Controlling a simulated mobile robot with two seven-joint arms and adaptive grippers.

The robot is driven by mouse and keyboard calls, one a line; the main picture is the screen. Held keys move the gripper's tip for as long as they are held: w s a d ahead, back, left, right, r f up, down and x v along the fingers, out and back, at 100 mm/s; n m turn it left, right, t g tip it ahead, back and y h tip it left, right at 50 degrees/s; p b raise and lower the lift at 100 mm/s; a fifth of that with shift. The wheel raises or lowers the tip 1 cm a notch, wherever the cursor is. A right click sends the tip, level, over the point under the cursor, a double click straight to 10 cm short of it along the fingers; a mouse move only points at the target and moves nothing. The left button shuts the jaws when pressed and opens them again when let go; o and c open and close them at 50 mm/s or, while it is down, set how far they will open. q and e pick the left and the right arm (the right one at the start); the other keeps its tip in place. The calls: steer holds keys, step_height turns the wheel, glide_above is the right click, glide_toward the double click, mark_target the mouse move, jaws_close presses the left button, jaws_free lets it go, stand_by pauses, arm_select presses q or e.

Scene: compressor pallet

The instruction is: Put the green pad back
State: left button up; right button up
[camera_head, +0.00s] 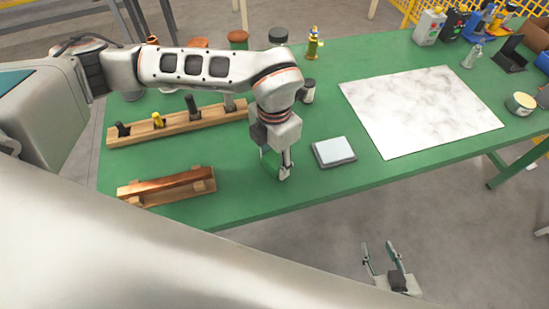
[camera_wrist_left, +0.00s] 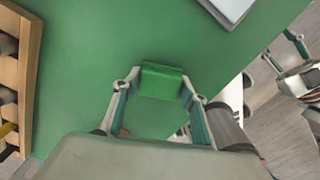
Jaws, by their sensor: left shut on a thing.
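The green pad (camera_wrist_left: 163,79) is a small block between the fingertips of my left gripper (camera_wrist_left: 160,92), which is shut on it. In the head view my left gripper (camera_head: 284,173) points down over the front of the green table, and the pad (camera_head: 269,160) shows partly beside the fingers. I cannot tell whether the pad touches the table. My right gripper (camera_head: 388,262) is open and empty beyond the table's front edge, low over the floor.
A grey-white square block (camera_head: 334,151) lies just right of the left gripper. A wooden rack (camera_head: 180,127) with several tools and a low wooden holder (camera_head: 167,188) stand to the left. A white marbled sheet (camera_head: 420,108) covers the right part of the green table (camera_head: 230,195). Bottles and boxes line the back.

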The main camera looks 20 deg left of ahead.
mark_target(274, 159)
arm_select(q)
steer(key=shift+f, duration=0.15)
steer(key=o, duration=1.1)
steer(key=shift+c, duration=0.2)
step_height(274, 159, up, 12)
steer(key=shift+r, duration=0.25)
